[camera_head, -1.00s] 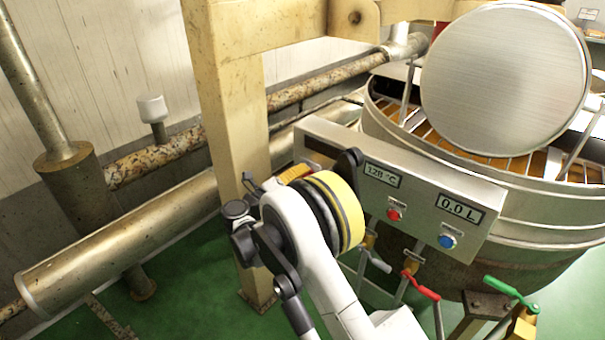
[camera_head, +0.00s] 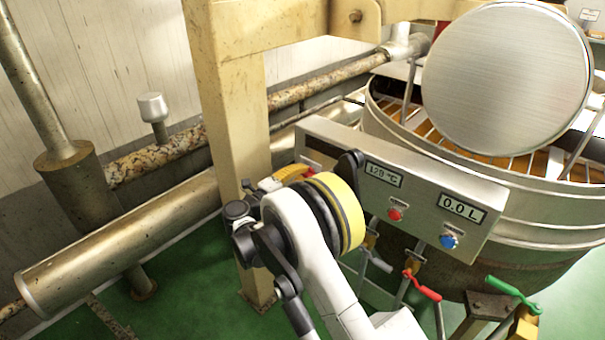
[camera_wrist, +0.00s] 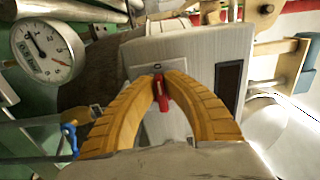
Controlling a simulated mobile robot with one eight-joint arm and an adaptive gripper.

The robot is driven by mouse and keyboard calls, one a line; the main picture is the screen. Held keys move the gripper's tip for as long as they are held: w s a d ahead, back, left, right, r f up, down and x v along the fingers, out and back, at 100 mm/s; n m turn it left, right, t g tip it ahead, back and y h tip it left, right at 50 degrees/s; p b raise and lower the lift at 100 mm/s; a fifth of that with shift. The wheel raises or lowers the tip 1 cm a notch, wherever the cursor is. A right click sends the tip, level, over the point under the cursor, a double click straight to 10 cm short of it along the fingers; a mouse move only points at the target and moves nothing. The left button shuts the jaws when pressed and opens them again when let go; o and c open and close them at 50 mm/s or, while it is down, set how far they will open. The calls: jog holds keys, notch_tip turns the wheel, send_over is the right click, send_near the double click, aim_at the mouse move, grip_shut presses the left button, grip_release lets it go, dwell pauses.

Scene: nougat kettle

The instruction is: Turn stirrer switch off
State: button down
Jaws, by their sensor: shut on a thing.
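The stirrer switch is probably the small red knob (camera_wrist: 161,92) on a light plate of the grey control panel, in the wrist view. The two yellow fingers of my gripper (camera_wrist: 162,78) close in from both sides with their tips at the knob, shut on it. The knob's lower end shows between the fingers. In the head view the grey control panel (camera_head: 420,185) is on the kettle's front. My gripper (camera_head: 284,176) is at its left end, mostly hidden behind my wrist. A bit of red shows beside the fingers.
The panel also has a red button (camera_head: 395,214) and a blue button (camera_head: 449,241). Below it are a red valve handle (camera_head: 422,286) and a green one (camera_head: 512,293). A beige post (camera_head: 235,130) stands close left of my gripper. A round gauge (camera_wrist: 46,50) shows in the wrist view.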

jog(key=c, duration=1.5)
grip_release()
jog(key=v, duration=1.2)
